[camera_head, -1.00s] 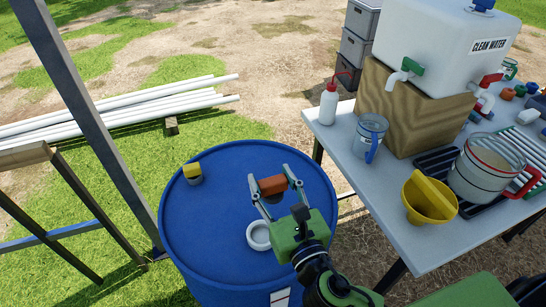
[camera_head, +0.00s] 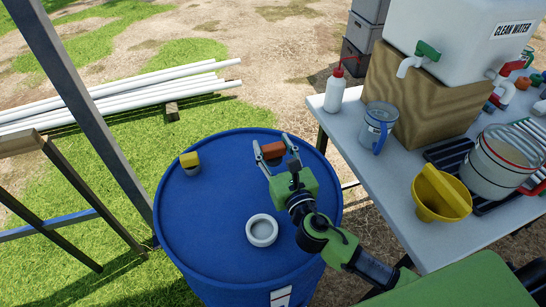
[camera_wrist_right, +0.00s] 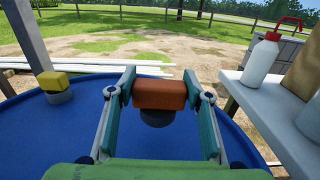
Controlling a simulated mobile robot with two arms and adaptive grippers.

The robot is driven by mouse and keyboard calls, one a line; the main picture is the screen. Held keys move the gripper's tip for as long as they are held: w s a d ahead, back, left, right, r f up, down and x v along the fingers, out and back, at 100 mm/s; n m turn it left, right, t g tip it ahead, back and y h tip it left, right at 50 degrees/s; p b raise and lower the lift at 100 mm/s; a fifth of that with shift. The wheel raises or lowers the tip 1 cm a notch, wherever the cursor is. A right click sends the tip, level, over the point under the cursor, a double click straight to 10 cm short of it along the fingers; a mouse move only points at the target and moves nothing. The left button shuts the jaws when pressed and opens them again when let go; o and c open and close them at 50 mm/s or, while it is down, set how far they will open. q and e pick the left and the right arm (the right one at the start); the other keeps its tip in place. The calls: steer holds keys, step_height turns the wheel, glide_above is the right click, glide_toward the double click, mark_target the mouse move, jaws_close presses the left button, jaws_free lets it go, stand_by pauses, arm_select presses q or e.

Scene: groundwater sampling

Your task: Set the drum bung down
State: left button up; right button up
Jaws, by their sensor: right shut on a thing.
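The drum bung (camera_head: 273,149) is an orange-brown block with a dark round lower part. My right gripper (camera_head: 275,152) is shut on it over the far right part of the blue drum's (camera_head: 205,235) top. In the right wrist view the bung (camera_wrist_right: 160,94) sits between the two fingers, its dark part (camera_wrist_right: 157,118) hanging below. I cannot tell whether it touches the drum top. A white ring-shaped opening (camera_head: 262,229) lies on the near part of the drum top. My left gripper is not in view.
A yellow-topped grey cap (camera_head: 190,162) stands at the drum top's left. The table (camera_head: 345,135) to the right holds a white bottle (camera_head: 335,95), a jug (camera_head: 378,125), a yellow funnel (camera_head: 435,195) and the water tank (camera_head: 460,40). The drum's left middle is clear.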

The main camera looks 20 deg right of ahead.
mark_target(273, 155)
steer(key=shift+w+f, duration=0.25)
steer(key=shift+f, duration=0.05)
steer(key=f, duration=0.1)
steer(key=f+b, duration=0.1)
steer(key=f, duration=0.1)
steer(key=shift+w+d+f, duration=0.15)
steer(key=shift+w+d, duration=0.05)
steer(key=shift+w, duration=0.15)
steer(key=shift+f, duration=0.3)
steer(key=shift+f, duration=0.1)
steer(key=o, duration=1)
steer(key=shift+b, duration=0.3)
steer(key=shift+o, duration=0.2)
steer(key=shift+s, duration=0.1)
steer(key=s, duration=1.1)
steer(key=shift+s+d, duration=0.2)
steer(key=shift+s, duration=0.2)
